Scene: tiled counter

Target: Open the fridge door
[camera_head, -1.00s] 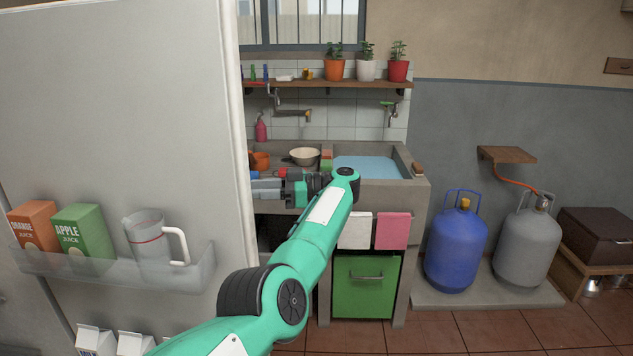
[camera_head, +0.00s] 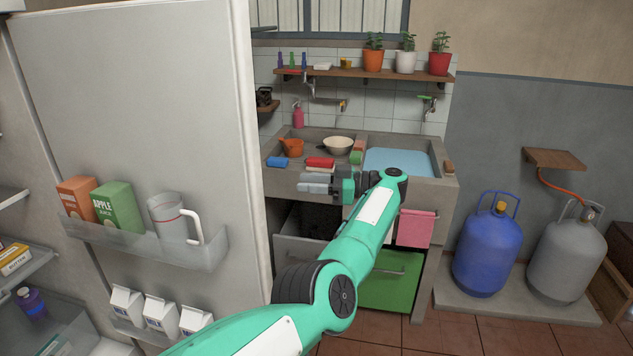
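The fridge door (camera_head: 140,120) stands wide open, its inner side facing me. Its door bin holds an orange juice carton (camera_head: 77,199), an apple juice carton (camera_head: 117,207) and a clear jug (camera_head: 172,218). Milk cartons (camera_head: 160,316) stand in a lower bin. The fridge interior (camera_head: 30,262) shows at the left edge. My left gripper (camera_head: 316,183) is right of the door's free edge, apart from it in the picture, in front of the counter. Its grey fingers point left; the gap between them is unclear. I see nothing held. My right gripper is not in view.
A tiled counter with a sink (camera_head: 400,160) stands behind my gripper, holding a bowl (camera_head: 338,145) and an orange pot (camera_head: 291,148). Below are an open grey drawer (camera_head: 300,250) and a green drawer (camera_head: 385,290). Gas bottles (camera_head: 487,250) stand on the right.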

